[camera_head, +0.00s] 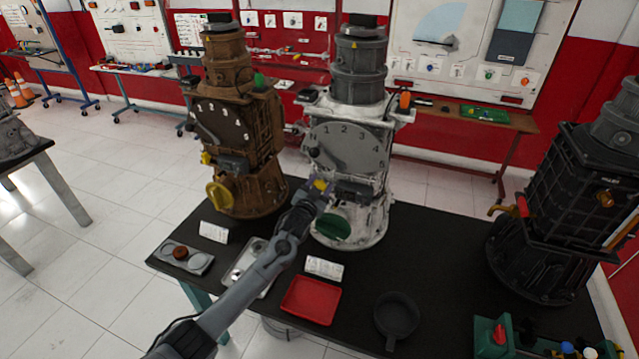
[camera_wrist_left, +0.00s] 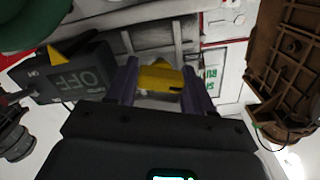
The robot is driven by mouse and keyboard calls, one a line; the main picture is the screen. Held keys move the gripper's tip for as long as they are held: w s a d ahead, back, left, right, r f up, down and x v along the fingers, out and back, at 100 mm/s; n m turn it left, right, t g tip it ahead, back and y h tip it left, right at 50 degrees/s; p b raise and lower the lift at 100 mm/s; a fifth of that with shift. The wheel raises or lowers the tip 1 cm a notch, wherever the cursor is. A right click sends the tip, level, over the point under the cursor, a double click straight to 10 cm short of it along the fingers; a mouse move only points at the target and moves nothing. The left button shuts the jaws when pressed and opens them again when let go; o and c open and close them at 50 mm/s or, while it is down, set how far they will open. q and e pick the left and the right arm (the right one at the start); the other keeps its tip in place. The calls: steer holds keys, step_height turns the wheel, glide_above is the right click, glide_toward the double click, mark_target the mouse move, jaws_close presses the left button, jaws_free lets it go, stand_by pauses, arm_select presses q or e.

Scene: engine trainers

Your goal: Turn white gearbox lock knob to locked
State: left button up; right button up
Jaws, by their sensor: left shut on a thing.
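The white gearbox (camera_head: 372,204) stands upright on the black table, with a grey dial numbered on its front. My left gripper (camera_head: 318,190) reaches its front just below the dial. In the left wrist view, the fingers of my left gripper (camera_wrist_left: 158,82) are closed around a small yellow knob (camera_wrist_left: 160,77). The knob also shows as a yellow patch (camera_head: 321,184) in the head view, partly hidden by the gripper. Its exact turn angle is hard to tell. A dark box (camera_wrist_left: 70,80) marked OFF, upside down, lies beside it. My right gripper is not seen.
A green round knob (camera_head: 332,228) sits low on the white gearbox. A brown gearbox (camera_head: 236,130) stands close on the left, a black one (camera_head: 560,215) on the right. A red tray (camera_head: 311,300) and dark round pan (camera_head: 397,316) lie in front.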

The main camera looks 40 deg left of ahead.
arm_select(q)
steer(key=m+p, duration=0.1)
steer(key=m, duration=0.2)
steer(key=shift+m, duration=0.3)
steer(key=m+p, duration=0.1)
steer(key=m, duration=0.2)
steer(key=shift+d+m, duration=0.1)
steer(key=shift+m, duration=0.2)
steer(key=m, duration=0.4)
steer(key=shift+f+p, duration=0.1)
steer(key=shift+p, duration=0.3)
steer(key=shift+f+m, duration=0.1)
steer(key=shift+m, duration=1.2)
steer(key=o, duration=1)
steer(key=shift+c, duration=0.2)
